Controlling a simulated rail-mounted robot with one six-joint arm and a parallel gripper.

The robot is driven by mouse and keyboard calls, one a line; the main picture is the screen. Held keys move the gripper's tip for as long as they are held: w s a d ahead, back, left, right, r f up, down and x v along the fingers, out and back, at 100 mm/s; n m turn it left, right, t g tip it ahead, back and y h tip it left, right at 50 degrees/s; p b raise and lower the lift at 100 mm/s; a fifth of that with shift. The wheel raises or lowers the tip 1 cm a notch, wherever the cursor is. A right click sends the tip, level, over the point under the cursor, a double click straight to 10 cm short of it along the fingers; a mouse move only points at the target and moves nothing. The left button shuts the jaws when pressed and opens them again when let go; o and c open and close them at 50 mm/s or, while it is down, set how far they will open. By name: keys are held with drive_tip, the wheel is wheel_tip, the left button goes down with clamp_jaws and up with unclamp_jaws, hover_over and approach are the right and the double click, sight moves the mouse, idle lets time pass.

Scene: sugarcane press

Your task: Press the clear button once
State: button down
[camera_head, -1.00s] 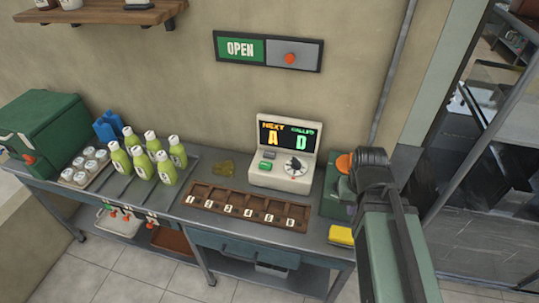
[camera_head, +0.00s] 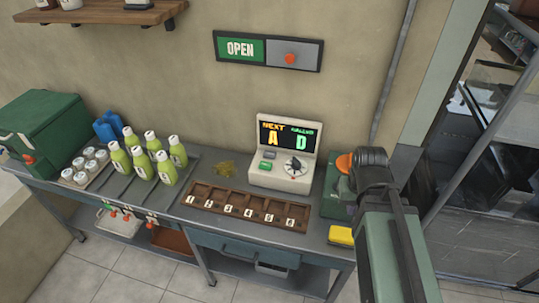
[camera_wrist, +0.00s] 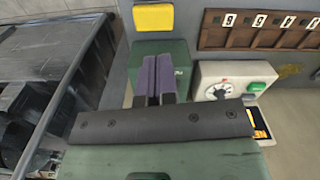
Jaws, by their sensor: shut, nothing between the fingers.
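A cream console (camera_head: 282,178) stands on the counter against the wall, its screen (camera_head: 288,138) showing NEXT A and CALLED D. On its sloped face are a green button (camera_head: 265,167), a grey button (camera_head: 269,155) and a round dial (camera_head: 296,168). I cannot read the button labels. The wrist view shows the console upside down, with the green button (camera_wrist: 256,87) and the dial (camera_wrist: 219,91) to the right of my gripper. My gripper (camera_wrist: 157,62) is shut and empty, over the green box, apart from the console. In the head view its fingers are hidden.
A green box (camera_head: 334,192) stands right of the console, with a yellow block (camera_head: 341,235) before it. A numbered wooden rack (camera_head: 246,207) lies in front of the console. Several green bottles (camera_head: 158,158) stand left. An OPEN sign (camera_head: 240,49) with a red knob hangs above.

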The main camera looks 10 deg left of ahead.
drive_tip(key=w+a+f+n+t+b, duration=0.2)
drive_tip(key=w+a+f+b, duration=0.15)
drive_tip(key=w+a, duration=0.55)
drive_tip(key=w+a+f+n+t+b, duration=0.1)
drive_tip(key=w+a+f+n+b, duration=0.25)
drive_tip(key=w+a, duration=0.5)
drive_tip(key=w+a+r+n+t, duration=0.1)
drive_tip(key=w+a+t, duration=0.1)
drive_tip(key=w, duration=0.3)
drive_tip(key=w+a+r+n+t+b, duration=0.1)
drive_tip(key=w+a, duration=0.2)
drive_tip(key=w, duration=0.3)
drive_tip(key=w+a+r+n+t, duration=0.1)
drive_tip(key=w+a+t, duration=0.1)
drive_tip(key=w, duration=0.3)
drive_tip(key=shift+w+a+n+t+b, duration=0.25)
drive_tip(key=shift+w+a+t+b, duration=0.1)
drive_tip(key=shift+a, duration=0.45)
drive_tip(key=shift+w+a+r+n+t, duration=0.1)
drive_tip(key=shift+w+r+n+t, duration=0.15)
drive_tip(key=shift+r+n, duration=0.1)
